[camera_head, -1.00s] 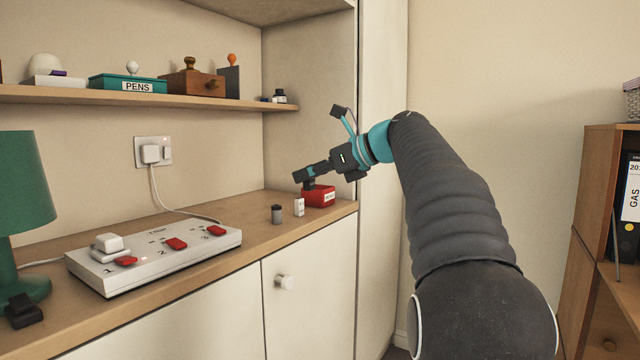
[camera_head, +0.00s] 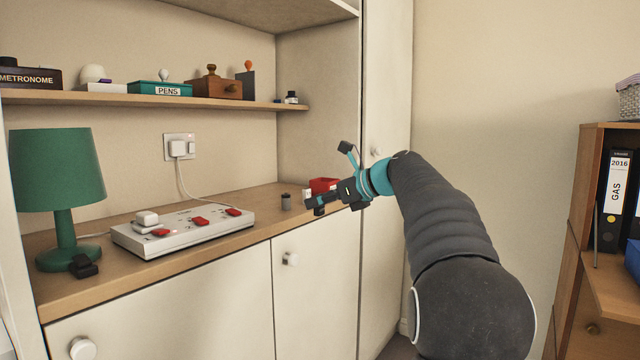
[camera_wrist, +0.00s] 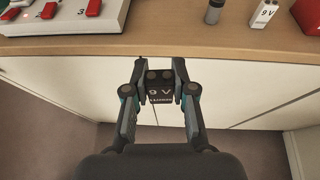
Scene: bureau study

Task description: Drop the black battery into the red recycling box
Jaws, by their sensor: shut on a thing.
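My gripper (camera_head: 314,203) is shut on the black battery, a small block marked 9 V (camera_wrist: 160,88) in the wrist view. In the wrist view it hangs in front of the worktop's edge, over the cupboard doors and floor, not over the worktop. The red recycling box (camera_head: 322,185) stands at the right end of the worktop, behind my gripper in the head view. It also shows at the top right of the wrist view (camera_wrist: 307,13). My gripper is apart from the box, and part of the box is hidden by my arm.
A white 9 V battery (camera_wrist: 264,14) and a grey cylindrical battery (camera_head: 286,202) stand left of the box. A power strip (camera_head: 185,232) with red switches and a green lamp (camera_head: 60,185) are further left. A shelf (camera_head: 150,98) runs above. The tall cabinet side bounds the right.

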